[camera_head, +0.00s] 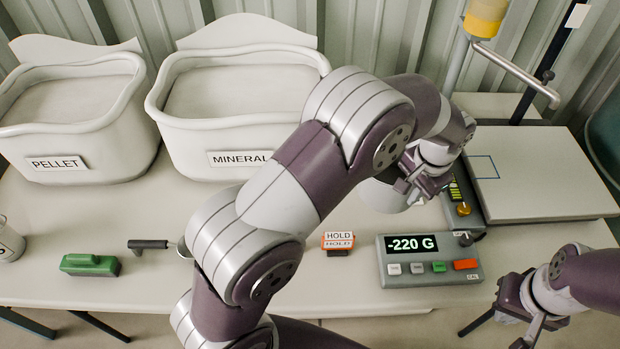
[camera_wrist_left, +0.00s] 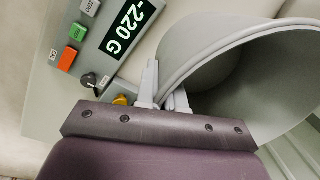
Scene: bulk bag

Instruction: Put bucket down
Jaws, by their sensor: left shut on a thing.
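A light grey bucket (camera_wrist_left: 235,75) fills the right side of the left wrist view, with its open mouth and bare inner wall showing. My left gripper (camera_wrist_left: 165,101) is shut on its rim. In the head view my left gripper (camera_head: 424,182) is beside the scale, left of its platform. The bucket (camera_head: 383,196) is mostly hidden there behind my left arm. The scale platform (camera_head: 545,185) is a bare pale plate with a blue square outline. My right gripper (camera_head: 528,326) is at the bottom right, partly out of frame, and its jaw opening is unclear.
The scale display (camera_head: 411,244) reads -220 G. Pellet (camera_head: 65,150) and mineral (camera_head: 235,145) bins stand at the back left. A scoop (camera_head: 152,245), a green block (camera_head: 90,265) and a HOLD sign (camera_head: 338,242) lie near the front. A post with a metal bar (camera_head: 515,75) stands behind the scale.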

